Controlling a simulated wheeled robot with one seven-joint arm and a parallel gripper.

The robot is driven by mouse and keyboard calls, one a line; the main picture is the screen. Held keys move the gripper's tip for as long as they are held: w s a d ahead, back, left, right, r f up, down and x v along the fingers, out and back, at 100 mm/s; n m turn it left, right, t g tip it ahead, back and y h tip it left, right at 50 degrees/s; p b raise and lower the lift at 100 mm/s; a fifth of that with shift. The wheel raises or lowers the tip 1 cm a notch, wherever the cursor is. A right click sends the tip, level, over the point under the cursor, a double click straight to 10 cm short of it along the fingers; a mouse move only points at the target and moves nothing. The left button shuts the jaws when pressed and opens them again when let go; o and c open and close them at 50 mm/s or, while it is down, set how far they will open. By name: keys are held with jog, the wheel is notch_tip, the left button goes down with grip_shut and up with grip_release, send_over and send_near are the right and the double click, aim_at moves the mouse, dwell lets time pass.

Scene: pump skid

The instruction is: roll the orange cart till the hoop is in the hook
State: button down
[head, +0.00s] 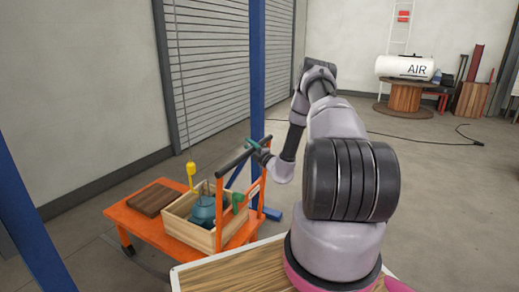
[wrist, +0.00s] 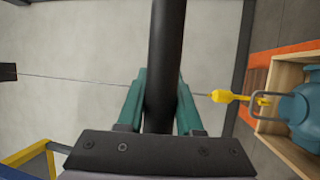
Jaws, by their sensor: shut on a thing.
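The orange cart (head: 150,234) stands at the left with a wooden crate (head: 190,232) on its deck. A teal pump (head: 204,211) sits in the crate; its grey hoop (wrist: 256,107) shows in the wrist view. A yellow hook (head: 191,169) hangs on a thin cable above the crate. In the wrist view the hook (wrist: 225,96) overlaps the hoop's outline, its tip within it; I cannot tell whether it passes through. My gripper (head: 257,149) is shut on the cart's black handle bar (head: 234,158), which also runs between the teal fingers in the wrist view (wrist: 165,40).
A brown board (head: 154,198) lies on the deck beside the crate. A blue post (head: 257,70) stands behind the cart and another (head: 35,235) at the near left. Open floor (head: 420,190) lies to the right, with a black cable (head: 405,136) on it.

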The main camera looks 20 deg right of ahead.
jog(key=w+a, duration=0.4)
jog(key=shift+w+f, duration=0.15)
jog(key=shift+w, duration=0.2)
jog(key=c, duration=0.6)
grip_release()
jog(key=v, duration=1)
jog(key=shift+s+d, duration=0.15)
jog(key=shift+s, duration=0.25)
